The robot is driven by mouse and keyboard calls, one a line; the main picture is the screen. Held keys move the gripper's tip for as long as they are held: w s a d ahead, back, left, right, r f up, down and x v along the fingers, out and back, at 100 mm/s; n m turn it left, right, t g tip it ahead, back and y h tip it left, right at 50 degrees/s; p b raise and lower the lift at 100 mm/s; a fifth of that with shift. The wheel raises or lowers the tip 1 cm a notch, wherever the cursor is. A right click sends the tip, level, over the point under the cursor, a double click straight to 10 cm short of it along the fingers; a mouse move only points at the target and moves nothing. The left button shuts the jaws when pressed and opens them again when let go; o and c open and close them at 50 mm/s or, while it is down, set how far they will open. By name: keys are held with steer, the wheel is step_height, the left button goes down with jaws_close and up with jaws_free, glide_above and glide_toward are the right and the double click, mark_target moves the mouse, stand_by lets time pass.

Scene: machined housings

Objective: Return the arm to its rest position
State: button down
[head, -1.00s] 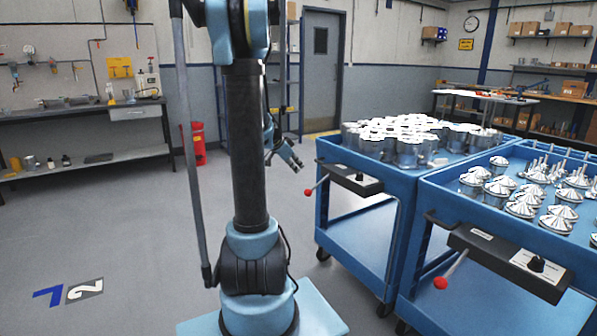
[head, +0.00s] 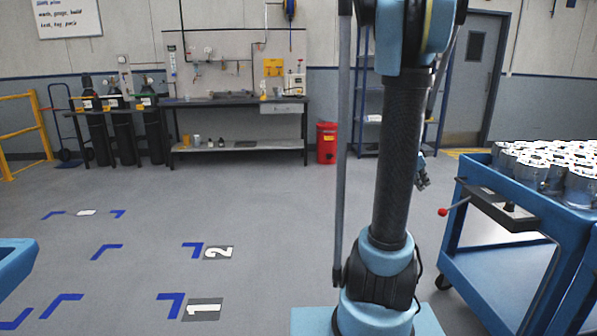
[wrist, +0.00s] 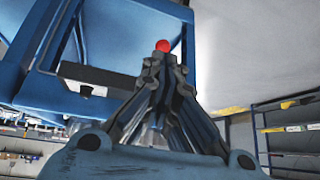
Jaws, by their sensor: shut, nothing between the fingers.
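My arm stands upright in the head view. My gripper (head: 422,183) shows small behind the arm column, to the left of the blue cart. In the wrist view my gripper (wrist: 164,66) has its fingers together with nothing between them. The red knob (wrist: 163,46) of a cart handle appears just beyond the fingertips there; I cannot tell the gap. In the head view the red knob (head: 442,212) is to the right of and below the gripper.
A blue cart (head: 490,262) carrying metal housings (head: 583,185) stands at the right. A blue edge (head: 14,262) shows at far left. A workbench (head: 235,103), red bin (head: 327,142) and gas cylinders (head: 125,135) line the back wall. The marked floor at left is clear.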

steer(key=s+a+f+n+y, duration=0.3)
steer(key=s+a+n, duration=0.4)
steer(key=s+a, duration=0.5)
steer(key=s+a+f+n+y, duration=0.3)
steer(key=s+a+f+n, duration=0.2)
steer(key=s+a+n, duration=0.3)
steer(key=s+a, duration=0.4)
steer(key=a, duration=0.3)
steer(key=shift+s+a+y, duration=0.25)
steer(key=shift+s+y, duration=0.1)
steer(key=shift+y, duration=0.05)
